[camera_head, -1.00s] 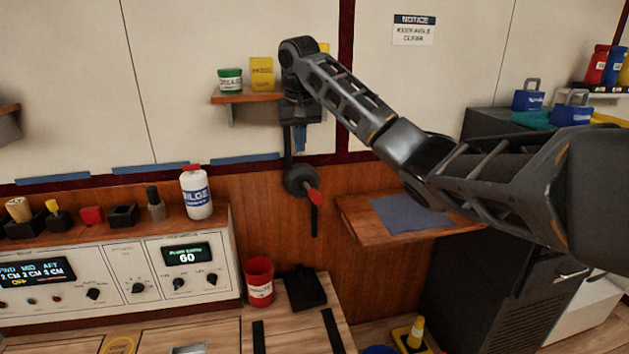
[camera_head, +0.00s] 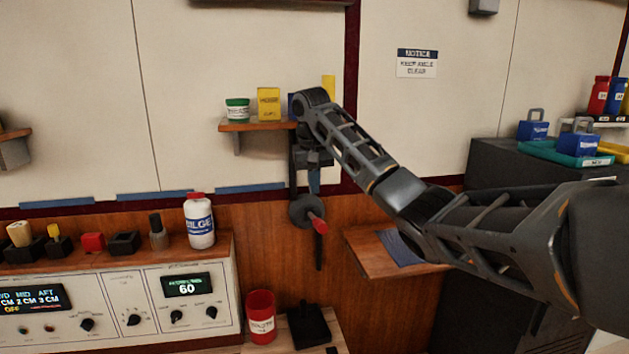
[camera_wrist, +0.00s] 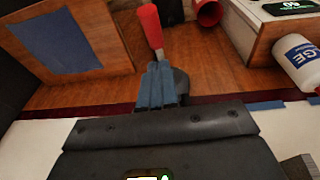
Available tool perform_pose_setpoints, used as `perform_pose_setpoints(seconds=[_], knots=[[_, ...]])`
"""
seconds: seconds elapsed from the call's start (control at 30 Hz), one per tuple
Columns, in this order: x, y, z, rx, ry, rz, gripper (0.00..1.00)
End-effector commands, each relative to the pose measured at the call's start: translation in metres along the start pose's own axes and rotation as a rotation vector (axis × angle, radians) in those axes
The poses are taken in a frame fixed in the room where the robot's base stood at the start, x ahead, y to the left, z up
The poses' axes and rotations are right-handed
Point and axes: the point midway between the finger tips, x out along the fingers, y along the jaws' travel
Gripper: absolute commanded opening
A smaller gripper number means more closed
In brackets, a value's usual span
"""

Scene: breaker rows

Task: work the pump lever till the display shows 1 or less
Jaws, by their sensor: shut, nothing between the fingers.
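The pump lever's red grip (camera_head: 318,224) sticks out from a dark round hub (camera_head: 302,209) on the wood wall, with a dark bar hanging below it. My gripper (camera_head: 314,184) is just above the grip, its blue fingers shut and empty, pointing down. In the wrist view the fingers (camera_wrist: 163,85) end near the base of the red grip (camera_wrist: 150,28); I cannot tell whether they touch. One display (camera_head: 188,285) on the white console reads 60. Another display (camera_head: 30,299) shows FWD, MID and AFT with centimetre values, partly cut off, and OFF.
A small shelf (camera_head: 232,127) with a green-lidded jar and yellow box is left of my wrist. A wooden ledge (camera_head: 385,262) with a blue cloth juts out right of the lever. A red cup (camera_head: 261,318) stands below, and a white bilge bottle (camera_head: 200,222) stands on the console.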

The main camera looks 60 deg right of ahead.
Motion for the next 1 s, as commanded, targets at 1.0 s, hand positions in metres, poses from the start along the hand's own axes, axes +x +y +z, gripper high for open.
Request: perform_pose_setpoints(seconds=[1.0], knots=[[0.075, 0.007, 0.016, 0.001, 0.009, 0.0, 0.0]])
